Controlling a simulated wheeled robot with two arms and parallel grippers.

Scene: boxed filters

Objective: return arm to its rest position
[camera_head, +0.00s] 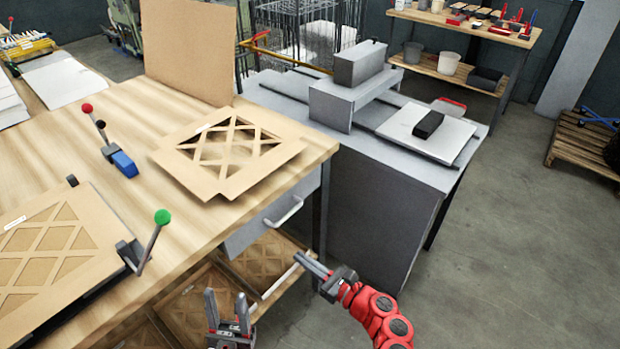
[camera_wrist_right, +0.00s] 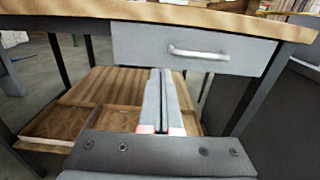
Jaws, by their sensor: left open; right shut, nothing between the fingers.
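My right gripper (camera_head: 314,266) is at the end of the red arm, in front of the table's right corner. Its fingers are shut with nothing between them, and they show closed together in the right wrist view (camera_wrist_right: 162,95). They point toward the table's underside, below the grey drawer (camera_wrist_right: 195,48). My left gripper (camera_head: 228,312) is at the bottom of the head view, fingers upward, open and empty, in front of the table's lower shelf. Most of my left arm is hidden.
The wooden table (camera_head: 110,190) carries a lattice cardboard piece (camera_head: 228,150) and a framed filter (camera_head: 60,250) with levers. The drawer handle (camera_head: 283,211) sticks out. A grey machine (camera_head: 375,150) stands right of the table. The floor (camera_head: 510,260) at the right is clear.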

